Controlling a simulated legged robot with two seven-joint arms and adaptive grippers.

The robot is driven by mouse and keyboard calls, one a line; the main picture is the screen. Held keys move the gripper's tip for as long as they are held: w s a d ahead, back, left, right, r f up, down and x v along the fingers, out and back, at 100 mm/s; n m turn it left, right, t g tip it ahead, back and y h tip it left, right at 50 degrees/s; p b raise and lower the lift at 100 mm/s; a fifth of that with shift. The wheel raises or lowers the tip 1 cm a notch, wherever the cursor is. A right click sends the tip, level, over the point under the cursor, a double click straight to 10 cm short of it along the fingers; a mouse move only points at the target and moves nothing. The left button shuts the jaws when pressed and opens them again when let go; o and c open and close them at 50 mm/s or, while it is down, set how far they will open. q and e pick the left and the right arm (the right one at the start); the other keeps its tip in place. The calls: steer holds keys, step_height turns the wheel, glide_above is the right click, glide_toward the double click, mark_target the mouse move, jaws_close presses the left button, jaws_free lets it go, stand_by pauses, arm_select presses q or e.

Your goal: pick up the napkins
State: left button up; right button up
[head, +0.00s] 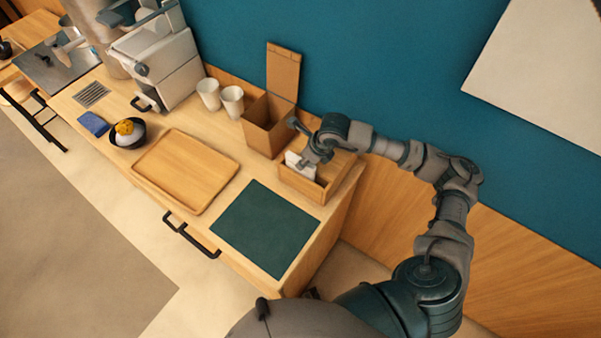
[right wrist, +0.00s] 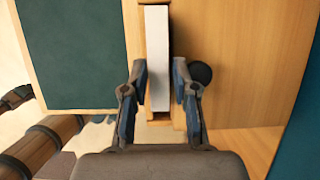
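The white napkins (head: 299,164) stand in a small wooden holder (head: 302,185) at the counter's back right. In the right wrist view the napkins (right wrist: 158,60) show as a narrow upright white stack, in the wooden holder (right wrist: 132,30). My right gripper (head: 307,161) is over the holder. In the right wrist view its two fingers (right wrist: 158,90) are apart, one on each side of the stack, with visible gaps between fingers and napkins. The gripper partly covers the napkins in the head view. My left gripper is not in view.
A dark green mat (head: 265,229) lies bare in front of the holder. A wooden tray (head: 186,171) is left of it. A tall open box (head: 264,128) and white cups (head: 232,101) stand behind. A dark bowl (head: 117,138) and blue cloth (head: 93,124) are farther left.

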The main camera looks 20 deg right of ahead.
steer(key=c, duration=0.5)
steer(key=shift+o, duration=0.2)
steer(key=shift+r+p, duration=0.35)
steer(key=shift+p, duration=0.1)
step_height(320, 180, up, 31)
steer(key=p, duration=0.8)
steer(key=shift+p, duration=0.3)
steer(key=shift+f, duration=0.1)
